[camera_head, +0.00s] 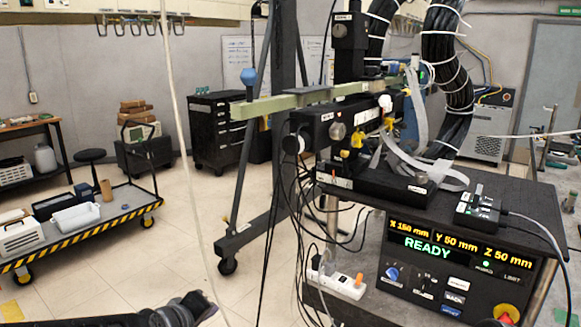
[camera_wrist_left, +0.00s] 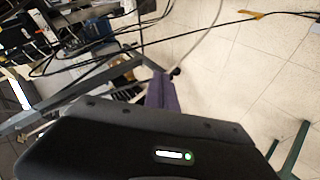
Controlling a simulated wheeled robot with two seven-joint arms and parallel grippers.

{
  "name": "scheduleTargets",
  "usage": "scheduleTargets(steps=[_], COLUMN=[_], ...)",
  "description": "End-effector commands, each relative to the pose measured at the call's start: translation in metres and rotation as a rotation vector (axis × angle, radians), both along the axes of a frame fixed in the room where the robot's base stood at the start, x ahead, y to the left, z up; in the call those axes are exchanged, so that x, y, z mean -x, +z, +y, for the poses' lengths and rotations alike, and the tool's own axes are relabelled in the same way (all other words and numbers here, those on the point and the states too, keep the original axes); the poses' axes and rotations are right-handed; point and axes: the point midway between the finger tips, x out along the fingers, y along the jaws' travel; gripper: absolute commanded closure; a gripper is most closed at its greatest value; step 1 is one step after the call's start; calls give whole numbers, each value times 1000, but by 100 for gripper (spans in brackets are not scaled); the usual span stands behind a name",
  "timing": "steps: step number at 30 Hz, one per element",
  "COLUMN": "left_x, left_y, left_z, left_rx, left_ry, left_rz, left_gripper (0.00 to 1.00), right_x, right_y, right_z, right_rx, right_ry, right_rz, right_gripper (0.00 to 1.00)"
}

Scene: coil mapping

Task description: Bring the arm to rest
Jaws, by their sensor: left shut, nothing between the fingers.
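My left arm comes in at the bottom edge of the head view, and my left gripper (camera_head: 203,303) is low in the picture, over the pale floor. In the left wrist view the gripper's dark body fills the bottom, and its fingers (camera_wrist_left: 162,92) point up the picture, close together. They are shut with nothing between them. The gripper is to the left of the bench with the coil-mapping stage (camera_head: 365,125) and appears apart from it. My right gripper is not in view.
The control box (camera_head: 455,265) reads READY. A pale cord (camera_head: 187,170) hangs down near my gripper. A striped cart (camera_head: 105,213) stands at left. Tiled floor between is mostly clear.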

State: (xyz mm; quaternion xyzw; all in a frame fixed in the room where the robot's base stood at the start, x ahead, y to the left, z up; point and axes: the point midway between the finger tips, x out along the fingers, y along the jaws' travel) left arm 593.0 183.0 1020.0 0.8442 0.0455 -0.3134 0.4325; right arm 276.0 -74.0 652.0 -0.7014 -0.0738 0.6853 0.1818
Motion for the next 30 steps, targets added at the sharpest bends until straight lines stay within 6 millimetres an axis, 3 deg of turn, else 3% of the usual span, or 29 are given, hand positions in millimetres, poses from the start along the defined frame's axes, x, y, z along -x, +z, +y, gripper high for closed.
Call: scheduleTargets(steps=[1, 6, 9, 13, 18, 21, 24, 30], left_x=[11, 67, 117, 194, 279, 307, 318, 318], left_y=[-45, -171, -235, -301, -348, -363, -369, -369], left_z=[-10, -39, -58, -82, -102, -108, -110, -108], left_rx=[-74, -277, -327, -314, -243, -213, -201, -198], left_ry=[-64, -307, -444, -582, -678, -697, -702, -696], left_rz=[50, 182, 271, 405, 574, 636, 662, 664], left_gripper=[100, 100, 100, 100, 100, 100, 100, 100], right_x=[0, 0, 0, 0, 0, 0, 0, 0], right_y=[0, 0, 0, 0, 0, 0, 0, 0], right_z=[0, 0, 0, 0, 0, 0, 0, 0], right_rx=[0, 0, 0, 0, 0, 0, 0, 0], right_ry=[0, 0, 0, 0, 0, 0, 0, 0], right_rz=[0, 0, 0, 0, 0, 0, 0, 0], right_gripper=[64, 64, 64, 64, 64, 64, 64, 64])
